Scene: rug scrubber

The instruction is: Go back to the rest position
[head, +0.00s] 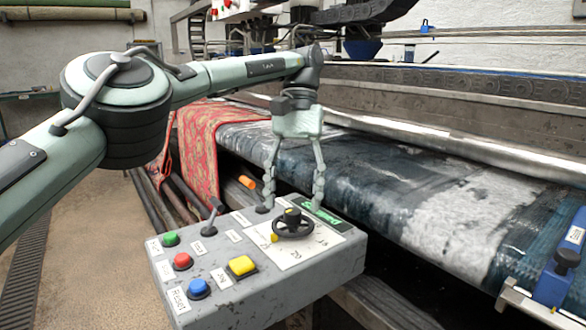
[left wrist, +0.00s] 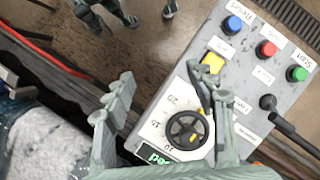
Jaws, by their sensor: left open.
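My left gripper (head: 293,200) hangs pointing down over the grey control panel (head: 262,290). Its two fingers are spread, with nothing between them. In the head view the fingertips are close to the black knob (head: 293,224) with a yellow mark at the panel's far right. In the left wrist view the open gripper (left wrist: 165,95) frames the knob (left wrist: 187,130) from above, and the right finger overlaps the panel. I cannot tell whether a fingertip touches the panel. Grey-green parts at the top edge of the left wrist view may be my right gripper, cut off by the frame.
The panel carries green (head: 170,239), red (head: 182,261), blue (head: 198,288) and yellow (head: 241,266) buttons, and a black lever (head: 212,213). Behind it lies the machine bed with a wet, foamy blue rug (head: 400,185). A red rug (head: 205,140) hangs at left. Floor is free at left.

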